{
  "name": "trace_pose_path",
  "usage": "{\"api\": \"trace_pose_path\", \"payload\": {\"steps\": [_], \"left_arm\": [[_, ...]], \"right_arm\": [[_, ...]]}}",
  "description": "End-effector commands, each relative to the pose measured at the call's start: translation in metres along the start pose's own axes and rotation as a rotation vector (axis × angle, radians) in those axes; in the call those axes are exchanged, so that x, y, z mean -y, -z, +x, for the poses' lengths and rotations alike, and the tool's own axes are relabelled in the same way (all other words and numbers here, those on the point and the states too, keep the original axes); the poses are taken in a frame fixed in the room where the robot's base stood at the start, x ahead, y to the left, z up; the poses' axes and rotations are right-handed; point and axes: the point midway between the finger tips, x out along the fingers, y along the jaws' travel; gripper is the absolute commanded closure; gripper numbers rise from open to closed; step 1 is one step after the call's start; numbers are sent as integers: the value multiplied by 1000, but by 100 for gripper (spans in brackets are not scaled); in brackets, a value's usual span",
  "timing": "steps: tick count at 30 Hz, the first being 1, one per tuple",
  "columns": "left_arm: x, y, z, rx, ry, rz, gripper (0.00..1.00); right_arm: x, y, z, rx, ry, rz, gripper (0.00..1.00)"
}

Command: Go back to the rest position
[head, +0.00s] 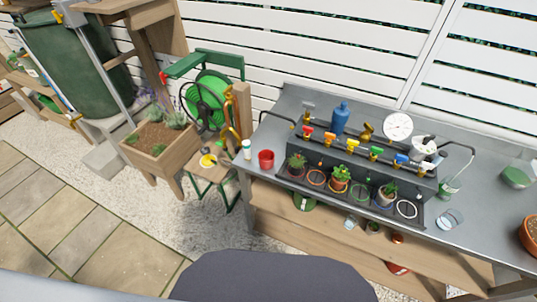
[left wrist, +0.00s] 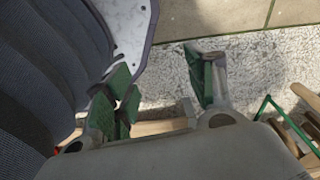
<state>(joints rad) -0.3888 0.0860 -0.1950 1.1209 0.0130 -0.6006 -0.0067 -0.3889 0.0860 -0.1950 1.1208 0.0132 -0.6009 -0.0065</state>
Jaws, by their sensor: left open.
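My left gripper (left wrist: 162,85) shows in the left wrist view with its two green-padded fingers spread apart. Nothing is between them; pale gravel shows below the gap. A dark ribbed surface fills the left side of that view, close to the fingers. In the head view neither gripper shows. My right gripper is in no view. On the grey bench (head: 480,215) in the head view, a black tray (head: 330,195) holds a row of potted plants and coloured rings. A red cup (head: 266,160) stands at the bench's left end.
A rack (head: 405,170) with coloured valves stands behind the tray, near a blue bottle (head: 341,117) and a round white gauge (head: 398,126). A wooden planter (head: 160,160), green hose reel (head: 212,95) and small stool (head: 207,172) stand left. Paving at the lower left is clear.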

Motion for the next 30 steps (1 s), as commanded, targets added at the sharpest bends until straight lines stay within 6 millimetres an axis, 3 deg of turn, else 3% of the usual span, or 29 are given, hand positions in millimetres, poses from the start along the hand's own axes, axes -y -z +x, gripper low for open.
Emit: {"api": "trace_pose_path", "payload": {"steps": [30], "left_arm": [[12, -111, -49, 31, 18, 6, 45]], "right_arm": [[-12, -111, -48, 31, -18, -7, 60]]}}
